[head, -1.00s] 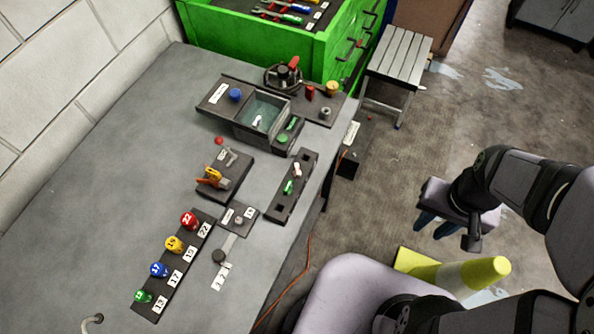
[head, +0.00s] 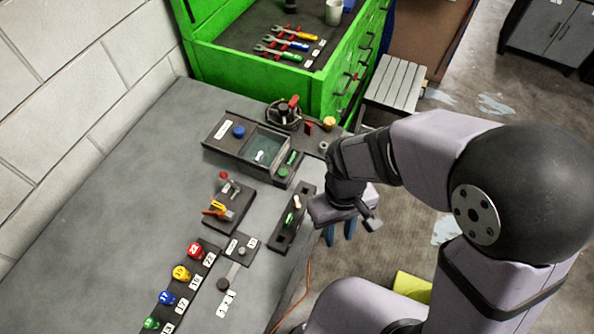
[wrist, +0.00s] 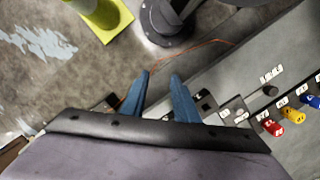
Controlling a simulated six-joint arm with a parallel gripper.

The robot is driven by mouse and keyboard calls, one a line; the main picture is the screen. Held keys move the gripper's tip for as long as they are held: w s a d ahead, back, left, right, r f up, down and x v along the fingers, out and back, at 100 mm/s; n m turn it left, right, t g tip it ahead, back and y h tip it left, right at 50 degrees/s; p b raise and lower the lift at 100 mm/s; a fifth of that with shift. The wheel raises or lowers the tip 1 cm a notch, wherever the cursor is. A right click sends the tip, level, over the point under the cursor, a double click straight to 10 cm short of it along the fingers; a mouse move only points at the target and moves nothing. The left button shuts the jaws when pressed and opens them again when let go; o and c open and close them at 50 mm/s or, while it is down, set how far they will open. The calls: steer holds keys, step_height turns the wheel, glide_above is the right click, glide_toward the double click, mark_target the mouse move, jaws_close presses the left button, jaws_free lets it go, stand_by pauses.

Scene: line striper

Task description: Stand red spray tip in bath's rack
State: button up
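The bath (head: 243,152) is a grey open tank on the bench with a small white piece inside. A narrow dark strip with green pieces, perhaps its rack (head: 293,169), lies along its right side. A small round red piece (head: 223,175) sits left of the bath; I cannot tell whether it is the spray tip. A dark slotted holder (head: 281,239) near the bench edge carries a green piece (head: 289,219) and a pale piece (head: 297,201). My gripper (head: 339,233) is over the floor just right of this holder. Its blue fingers (wrist: 161,75) are apart and empty in the wrist view.
Red, yellow, blue and green numbered knobs (head: 181,273) line the bench's front left. An orange-handled tool (head: 215,209) lies on a dark block. A green tool cabinet (head: 318,91) stands behind, beside a slatted stool (head: 397,82). The left bench surface is clear.

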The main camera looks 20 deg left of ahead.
steer(key=r, duration=0.1)
glide_above(297, 202)
steer(key=s+d, duration=0.3)
steer(key=d, duration=0.1)
steer(key=w+a+r+m+t+y, duration=0.1)
steer(key=w+a+r, duration=0.2)
steer(key=a+r, duration=0.1)
steer(key=shift+m, duration=0.4)
steer(key=shift+f+b, duration=3.6)
steer(key=shift+f, duration=1.35)
jaws_close()
